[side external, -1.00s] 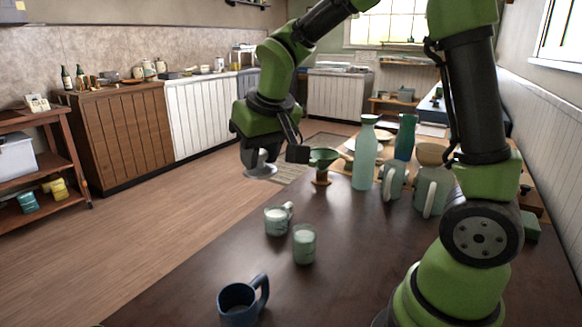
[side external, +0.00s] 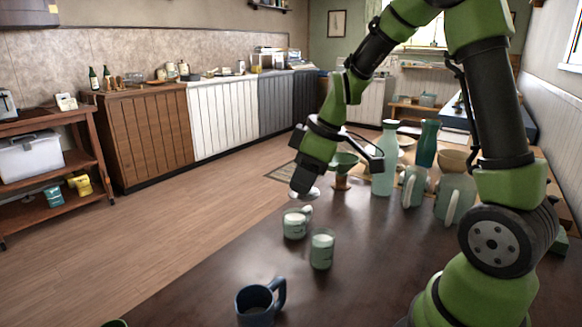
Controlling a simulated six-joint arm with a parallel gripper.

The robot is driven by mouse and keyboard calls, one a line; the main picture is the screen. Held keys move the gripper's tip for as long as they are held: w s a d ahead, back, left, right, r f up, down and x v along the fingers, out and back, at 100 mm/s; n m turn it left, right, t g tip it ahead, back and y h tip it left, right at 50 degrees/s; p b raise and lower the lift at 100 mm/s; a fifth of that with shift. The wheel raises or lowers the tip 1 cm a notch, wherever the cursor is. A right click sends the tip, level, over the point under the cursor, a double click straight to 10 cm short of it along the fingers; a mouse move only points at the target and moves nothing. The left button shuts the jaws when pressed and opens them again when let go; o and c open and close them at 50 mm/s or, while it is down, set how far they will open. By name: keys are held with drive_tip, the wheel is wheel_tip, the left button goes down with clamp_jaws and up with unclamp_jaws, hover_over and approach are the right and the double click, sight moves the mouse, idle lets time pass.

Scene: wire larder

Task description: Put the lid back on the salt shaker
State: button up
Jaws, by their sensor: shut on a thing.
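My gripper (side external: 309,184) is in the middle of the side external view, tilted downward above the table's left edge. It is shut on a pale, rounded piece (side external: 306,194), probably the lid, mostly hidden by the dark jaws. Just below and in front stands a small pale cup with a handle and white contents (side external: 295,224). To its right stands a greenish, see-through container with white contents and an open top (side external: 322,250). It may be the salt shaker; I cannot tell for sure. The held piece appears apart from both.
A blue mug (side external: 259,303) stands at the table's front. A green funnel on a wooden stand (side external: 342,171), a pale green bottle (side external: 384,160), mugs (side external: 414,187) and a jug (side external: 455,195) crowd the back right. The dark table (side external: 370,265) is clear in the middle.

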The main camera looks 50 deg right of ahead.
drive_tip(key=s+d+f+n+g+y, duration=0.1)
drive_tip(key=d+f+n, duration=0.4)
drive_tip(key=f, duration=0.5)
drive_tip(key=shift+s+y, duration=0.4)
drive_tip(key=shift+f, duration=0.25)
idle(1.9)
drive_tip(key=o, duration=1.4)
drive_tip(key=shift+o, duration=0.2)
wheel_tip(320, 180, up, 7)
idle(0.5)
